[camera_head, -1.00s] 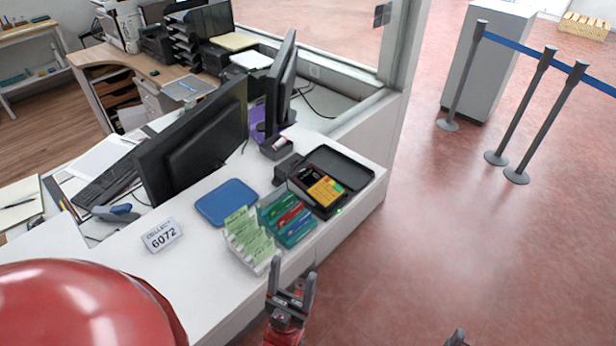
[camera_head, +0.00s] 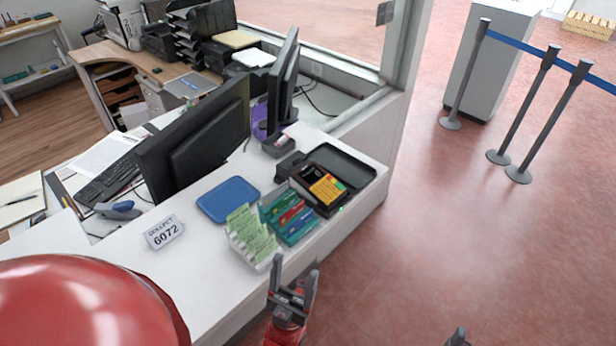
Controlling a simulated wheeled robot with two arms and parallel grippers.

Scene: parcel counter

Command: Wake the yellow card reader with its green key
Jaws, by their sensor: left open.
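The yellow card reader (camera_head: 327,189) lies at the counter's right end, beside an open black lid or tray (camera_head: 343,166). Its dark screen faces the upper left and its keys are too small to tell apart clearly. A small green spot (camera_head: 341,209) shows at its lower right edge. My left gripper (camera_head: 293,270) is open and empty, fingers pointing up in the picture, in front of the counter edge and below the reader in the view. Only a tip of my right gripper (camera_head: 458,337) shows at the bottom edge; its jaws are hidden.
A rack of green cards (camera_head: 251,237) and a holder with teal and red cards (camera_head: 288,218) stand left of the reader near the counter edge. A blue tray (camera_head: 228,200), a 6072 sign (camera_head: 164,232) and monitors (camera_head: 202,142) are farther left.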

